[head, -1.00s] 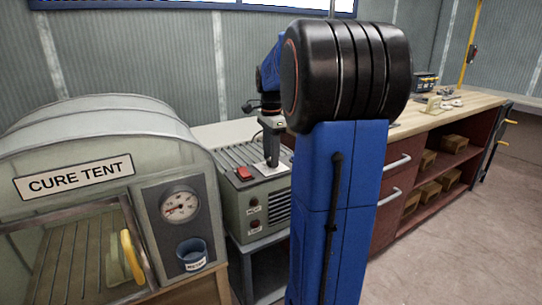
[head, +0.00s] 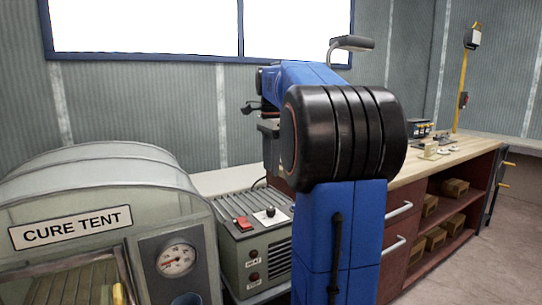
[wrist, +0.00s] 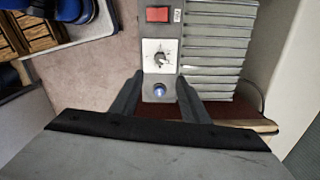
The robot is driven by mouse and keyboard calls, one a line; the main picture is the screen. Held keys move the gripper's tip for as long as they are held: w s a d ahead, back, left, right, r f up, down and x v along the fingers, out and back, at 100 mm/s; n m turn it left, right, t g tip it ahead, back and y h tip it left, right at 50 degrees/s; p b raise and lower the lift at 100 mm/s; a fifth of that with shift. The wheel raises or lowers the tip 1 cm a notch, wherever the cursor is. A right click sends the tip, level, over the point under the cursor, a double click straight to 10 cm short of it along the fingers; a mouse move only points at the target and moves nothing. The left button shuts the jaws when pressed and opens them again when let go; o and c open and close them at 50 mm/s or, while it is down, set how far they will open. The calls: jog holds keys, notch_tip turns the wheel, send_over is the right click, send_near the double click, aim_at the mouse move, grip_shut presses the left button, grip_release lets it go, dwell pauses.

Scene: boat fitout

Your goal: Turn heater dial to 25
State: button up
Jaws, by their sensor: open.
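The heater (head: 252,232) is a grey-green box with a ribbed top, standing to the right of the cure tent. Its dial (wrist: 160,58) is a small knob on a white marked plate, seen from above in the wrist view. The dial also shows on the heater's top in the head view (head: 270,212). The scale numbers are too small to read. A red switch (wrist: 158,14) sits beside the plate. The dial is beyond the fingertips.
The cure tent (head: 100,200) with its gauge (head: 176,260) stands at the left. A wooden-topped bench (head: 445,165) with drawers and shelves runs to the right, with small items on top. The floor (head: 465,260) at the right is clear.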

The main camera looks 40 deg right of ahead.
jog(key=shift+r, duration=1.4)
jog(key=s+a+f+n+t, duration=0.1)
jog(key=s+a+f+n, duration=0.25)
jog(key=a, duration=0.25)
jog(key=s+a+f+n, duration=0.2)
jog(key=a+f+n, duration=0.15)
jog(key=a, duration=0.35)
jog(key=s+a+f+n+t, duration=0.1)
jog(key=s+a+f+n, duration=0.25)
jog(key=a, duration=0.25)
jog(key=s+a+f+n+t, duration=0.1)
jog(key=s+a+f+n, duration=0.4)
jog(key=s+f, duration=0.1)
jog(key=s+a+f+n+t, duration=0.1)
jog(key=s+a+f+n, duration=0.4)
jog(key=f, duration=0.4)
jog(key=shift+s+a+f+n+t, duration=0.3)
jog(key=shift+s+n+t, duration=0.15)
jog(key=shift+n, duration=0.3)
